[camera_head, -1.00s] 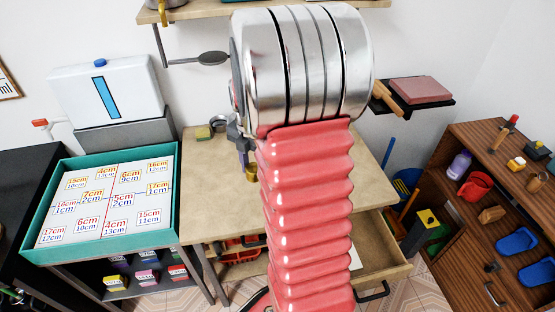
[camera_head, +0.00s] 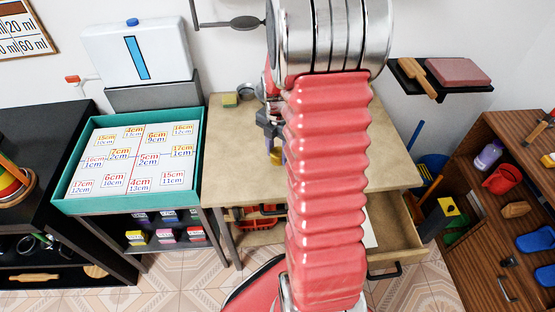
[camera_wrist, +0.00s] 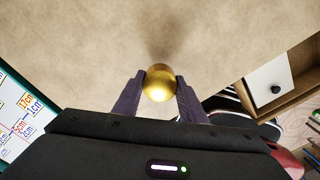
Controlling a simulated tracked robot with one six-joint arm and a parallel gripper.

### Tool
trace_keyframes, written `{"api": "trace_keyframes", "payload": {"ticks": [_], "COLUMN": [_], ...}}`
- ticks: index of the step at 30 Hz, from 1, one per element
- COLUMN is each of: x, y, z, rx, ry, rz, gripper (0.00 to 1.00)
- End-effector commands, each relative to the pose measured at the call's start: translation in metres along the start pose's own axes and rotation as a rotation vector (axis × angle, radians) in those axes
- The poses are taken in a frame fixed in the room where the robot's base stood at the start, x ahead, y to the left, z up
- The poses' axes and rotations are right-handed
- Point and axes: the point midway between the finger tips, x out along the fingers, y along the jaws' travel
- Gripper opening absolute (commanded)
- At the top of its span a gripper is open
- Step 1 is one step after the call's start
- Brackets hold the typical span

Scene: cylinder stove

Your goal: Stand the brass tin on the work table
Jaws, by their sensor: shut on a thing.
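The brass tin (camera_wrist: 159,84) shows as a round, shiny gold shape between the fingertips in the wrist view. My gripper (camera_wrist: 159,79) is shut on it, with one dark finger on each side. In the head view the tin (camera_head: 276,157) is a small gold patch below my gripper (camera_head: 270,140), partly hidden by my red arm. The tan work table (camera_head: 235,170) lies beneath them. A soft dark shadow lies beyond the tin on its top. I cannot tell whether the tin touches the table.
A drawer (camera_head: 392,235) stands open at the front right. A teal-rimmed tray (camera_head: 65,190) adjoins on the left. The table around the tin is bare.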

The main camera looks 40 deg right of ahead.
Motion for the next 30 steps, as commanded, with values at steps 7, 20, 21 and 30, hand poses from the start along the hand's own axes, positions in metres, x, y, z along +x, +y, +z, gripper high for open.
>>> {"api": "trace_keyframes", "payload": {"ticks": [7,20,21,30], "x": [0.030,0.036,0.036,0.036], "y": [0.000,0.000,0.000,0.000], "z": [-0.001,-0.001,-0.001,-0.001], "rx": [0.000,-0.001,-0.001,-0.001], "ry": [0.002,0.001,0.001,0.001], "rz": [-0.002,-0.001,-0.001,-0.001], "gripper": [0.16,0.16,0.39,0.56]}}
